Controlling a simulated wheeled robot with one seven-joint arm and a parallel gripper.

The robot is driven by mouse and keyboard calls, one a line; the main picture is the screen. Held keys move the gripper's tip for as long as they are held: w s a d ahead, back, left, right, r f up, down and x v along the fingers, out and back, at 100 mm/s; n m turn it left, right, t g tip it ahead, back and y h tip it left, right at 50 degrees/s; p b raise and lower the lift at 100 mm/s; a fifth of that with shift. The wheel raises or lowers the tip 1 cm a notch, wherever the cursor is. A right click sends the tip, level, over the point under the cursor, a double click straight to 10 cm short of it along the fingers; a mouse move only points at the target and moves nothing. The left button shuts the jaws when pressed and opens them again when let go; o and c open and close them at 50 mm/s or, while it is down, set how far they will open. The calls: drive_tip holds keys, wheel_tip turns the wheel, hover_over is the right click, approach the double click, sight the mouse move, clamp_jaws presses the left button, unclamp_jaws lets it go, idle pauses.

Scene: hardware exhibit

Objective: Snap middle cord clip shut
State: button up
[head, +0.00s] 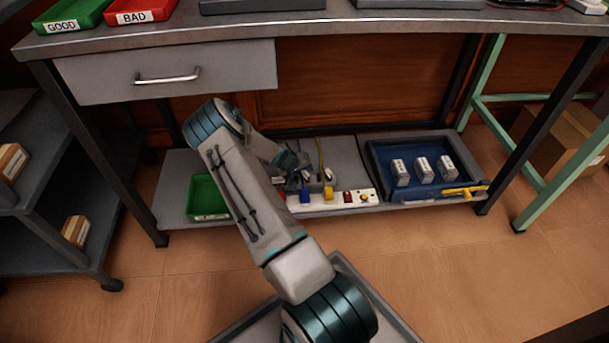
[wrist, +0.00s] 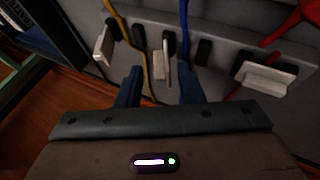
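In the wrist view, the middle cord clip shows a thin pale flap (wrist: 167,58) seen nearly edge-on, standing out from a grey panel (wrist: 228,40). The blue cord (wrist: 186,35) runs just to its right. My gripper (wrist: 160,88) is open and empty. Its two dark fingers point at the panel, with the flap between and beyond their tips; contact cannot be told. A white left clip (wrist: 103,45) stands by the yellow cord (wrist: 122,30), and a white right clip (wrist: 268,75) by the red cord (wrist: 284,32).
A white power strip (head: 362,196) with colored plugs lies on the lower shelf (head: 172,190) near my gripper. A green bin (head: 207,195) stands left, and a blue tray (head: 441,150) with several small boxes stands right. The tabletop edge (head: 330,31) overhangs the shelf.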

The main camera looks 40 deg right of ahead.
drive_tip(key=shift+x, duration=0.8)
clamp_jaws()
drive_tip(key=shift+a+f+g+h, duration=0.15)
drive_tip(key=shift+a+g+h, duration=0.2)
drive_tip(key=shift+h, duration=0.45)
drive_tip(key=shift+w+a+f+n+g+h, duration=0.15)
drive_tip(key=shift+n+g+h, duration=0.15)
drive_tip(key=shift+h, duration=0.35)
drive_tip(key=shift+w+d+n+g+h, duration=0.1)
drive_tip(key=shift+n+g+h, duration=0.2)
drive_tip(key=shift+h, duration=0.35)
